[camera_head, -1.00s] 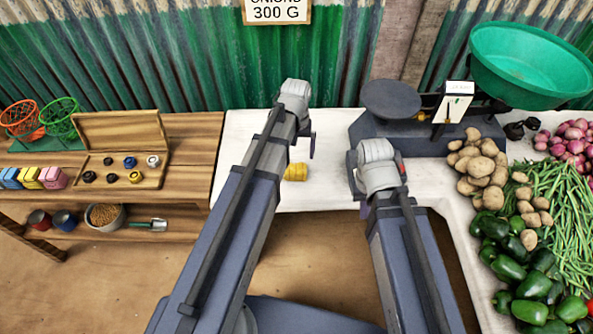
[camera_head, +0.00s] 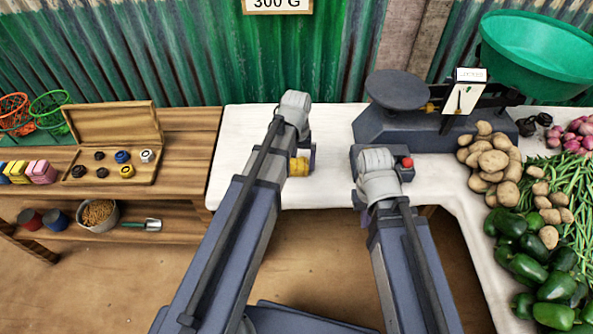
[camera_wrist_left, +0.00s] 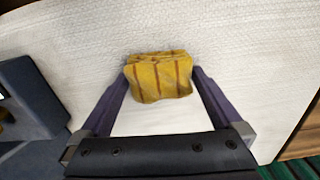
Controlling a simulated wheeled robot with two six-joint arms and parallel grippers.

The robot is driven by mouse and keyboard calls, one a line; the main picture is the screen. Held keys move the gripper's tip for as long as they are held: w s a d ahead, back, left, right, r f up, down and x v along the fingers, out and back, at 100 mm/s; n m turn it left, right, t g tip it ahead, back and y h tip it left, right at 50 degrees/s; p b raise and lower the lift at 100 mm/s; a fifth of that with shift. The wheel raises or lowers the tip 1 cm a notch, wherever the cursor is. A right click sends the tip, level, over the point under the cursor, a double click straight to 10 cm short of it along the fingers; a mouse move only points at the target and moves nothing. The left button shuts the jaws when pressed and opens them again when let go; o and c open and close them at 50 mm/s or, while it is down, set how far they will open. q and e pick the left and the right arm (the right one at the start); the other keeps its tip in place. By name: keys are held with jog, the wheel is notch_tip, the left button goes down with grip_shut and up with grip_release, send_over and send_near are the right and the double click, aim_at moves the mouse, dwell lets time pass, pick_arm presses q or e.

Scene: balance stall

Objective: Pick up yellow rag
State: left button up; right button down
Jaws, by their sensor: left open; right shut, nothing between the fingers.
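The yellow rag (camera_head: 300,167) with brown stripes lies folded on the white-covered table, partly hidden by my left arm in the head view. In the left wrist view the rag (camera_wrist_left: 158,78) is between the tips of my left gripper's two purple fingers. My left gripper (camera_wrist_left: 163,82) is open around the rag, with white cloth showing between rag and palm. In the head view my left gripper (camera_head: 301,160) is low at the rag. My right gripper (camera_head: 383,151) is shut and empty, to the right of the rag and in front of the scale; its fingertips are mostly hidden.
A dark balance scale (camera_head: 397,92) with a green pan (camera_head: 538,50) stands behind my right gripper. Potatoes (camera_head: 490,160), green peppers (camera_head: 540,275) and beans lie at the right. A wooden shelf (camera_head: 185,145) with an open box stands at the left. White cloth left of the rag is clear.

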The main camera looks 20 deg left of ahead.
aim_at(297, 162)
pick_arm(q)
jog(key=c, duration=1.1)
jog(key=shift+r, duration=0.15)
notch_tip(297, 162, up, 10)
jog(key=p, duration=1)
jog(key=o, duration=0.7)
jog(key=c, duration=0.5)
